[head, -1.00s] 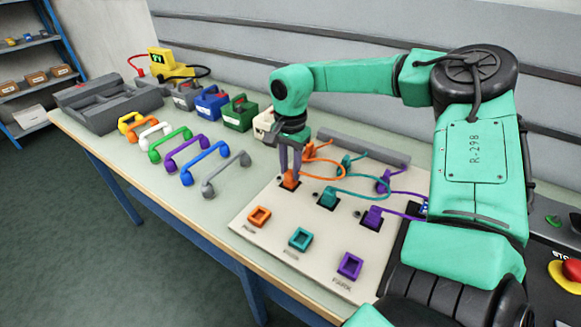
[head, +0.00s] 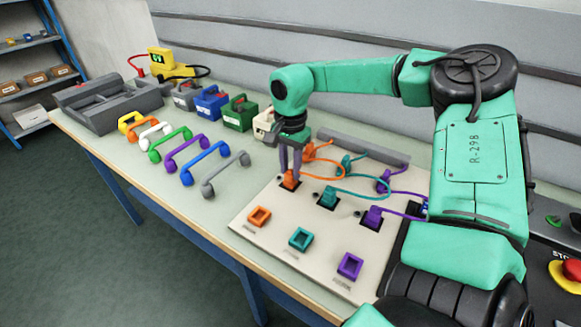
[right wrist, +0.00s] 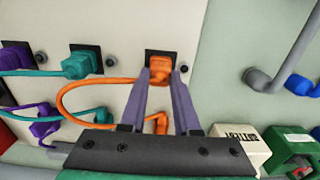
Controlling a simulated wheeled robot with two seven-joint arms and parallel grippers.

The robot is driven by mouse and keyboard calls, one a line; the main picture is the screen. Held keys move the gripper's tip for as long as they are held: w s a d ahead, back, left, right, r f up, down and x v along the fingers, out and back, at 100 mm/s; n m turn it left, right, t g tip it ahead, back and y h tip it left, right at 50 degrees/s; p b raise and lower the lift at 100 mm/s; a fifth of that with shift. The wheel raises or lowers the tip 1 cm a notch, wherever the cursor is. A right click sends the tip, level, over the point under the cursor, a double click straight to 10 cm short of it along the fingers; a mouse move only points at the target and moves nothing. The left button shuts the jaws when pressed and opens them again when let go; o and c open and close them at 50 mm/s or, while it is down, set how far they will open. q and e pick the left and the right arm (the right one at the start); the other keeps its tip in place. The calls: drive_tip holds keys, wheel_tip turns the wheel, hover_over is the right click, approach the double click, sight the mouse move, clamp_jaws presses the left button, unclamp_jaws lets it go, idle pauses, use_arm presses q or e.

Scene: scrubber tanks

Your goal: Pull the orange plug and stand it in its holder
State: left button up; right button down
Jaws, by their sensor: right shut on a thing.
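The orange plug (head: 290,180) sits at its black socket on the pale board (head: 262,192), with an orange cable running from it. My right gripper (head: 290,174) is shut on the plug from above. In the right wrist view the two fingers (right wrist: 160,84) close on both sides of the orange plug (right wrist: 160,66), which is still against its dark socket plate. The orange square holder (head: 259,217) on the board in front is empty. My left gripper is not in view.
Teal (head: 328,197) and purple (head: 373,217) plugs sit in sockets to the right, their cables looping close by. Empty teal (head: 300,239) and purple (head: 350,266) holders stand in front. Coloured handles (head: 226,174) lie left of the board; a red button (head: 572,270) is at far right.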

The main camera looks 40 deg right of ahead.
idle(0.5)
drive_tip(key=shift+w+r+p, duration=0.15)
drive_tip(key=shift+r+p, duration=0.4)
drive_tip(key=shift+r, duration=0.2)
wheel_tip(320, 180, up, 2)
drive_tip(key=shift+p, duration=0.6)
drive_tip(key=shift+r+p, duration=0.45)
drive_tip(key=shift+r, duration=0.3)
drive_tip(key=shift+r+p, duration=0.6)
drive_tip(key=shift+r, duration=0.3)
drive_tip(key=shift+f, duration=0.1)
